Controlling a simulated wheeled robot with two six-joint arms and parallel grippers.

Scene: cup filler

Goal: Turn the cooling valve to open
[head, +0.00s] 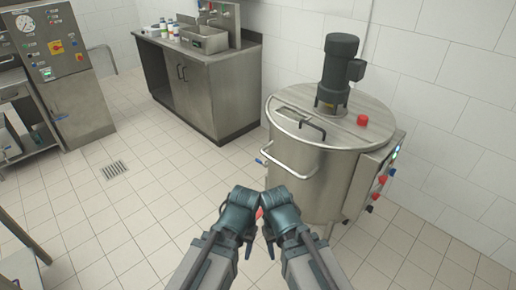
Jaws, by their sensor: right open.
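A large steel tank (305,165) stands at the right, with a dark motor (338,75) and a red knob (361,120) on its lid. A small blue-tipped handle (259,162) sticks out at the tank's left side; I cannot tell whether it is the cooling valve or how it is set. A small red part (259,213) shows low, between my arms. My left gripper (239,212) and right gripper (285,208) are close together in front of the tank, apart from the blue-tipped handle. The right is open and appears empty. The left's jaws are not clear.
A control box (373,180) with red and blue knobs is on the tank's right side. A steel cabinet with a sink (205,85) stands at the back, and a machine with a gauge (62,75) at the left. The tiled floor between is free, with a drain (115,169).

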